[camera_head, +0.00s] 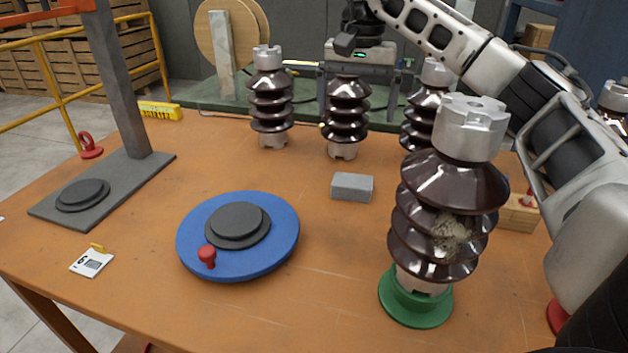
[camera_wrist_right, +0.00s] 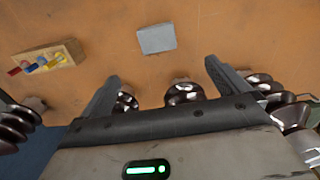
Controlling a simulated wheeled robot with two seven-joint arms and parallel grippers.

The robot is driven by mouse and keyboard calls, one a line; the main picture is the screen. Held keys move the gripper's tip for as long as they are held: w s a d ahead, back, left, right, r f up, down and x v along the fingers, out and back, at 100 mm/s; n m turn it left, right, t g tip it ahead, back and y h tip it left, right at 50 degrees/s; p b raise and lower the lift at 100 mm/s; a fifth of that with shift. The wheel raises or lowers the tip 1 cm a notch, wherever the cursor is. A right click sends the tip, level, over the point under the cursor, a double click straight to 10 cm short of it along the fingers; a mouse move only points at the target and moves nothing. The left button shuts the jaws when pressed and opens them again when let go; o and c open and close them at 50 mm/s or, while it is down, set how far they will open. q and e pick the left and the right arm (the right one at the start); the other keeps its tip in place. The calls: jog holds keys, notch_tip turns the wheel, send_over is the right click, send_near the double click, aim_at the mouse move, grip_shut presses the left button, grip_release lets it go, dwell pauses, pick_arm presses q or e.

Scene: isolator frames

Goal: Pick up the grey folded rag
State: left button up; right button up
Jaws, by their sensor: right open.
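The grey folded rag (camera_head: 352,187) is a small flat block lying on the orange-brown table, near the middle of the head view. In the right wrist view the rag (camera_wrist_right: 156,39) lies beyond the fingertips, roughly centred between them. My right gripper (camera_head: 358,95) is at the back of the table, above and behind the rag, by the middle back insulator. My left gripper is not in view.
A large dirty insulator (camera_head: 447,205) on a green base stands right of the rag. Back insulators (camera_head: 270,97) (camera_head: 346,112) stand behind it. A blue turntable (camera_head: 270,257) lies left. A wooden block with coloured pegs (camera_wrist_right: 47,58) is nearby. Table around the rag is clear.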

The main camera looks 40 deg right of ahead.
send_over(352, 181)
notch_tip(352, 181, down, 10)
jog(key=shift+d+f, duration=0.1)
jog(key=shift+d, duration=0.05)
jog(key=shift+f, duration=2.9)
jog(key=c, duration=1)
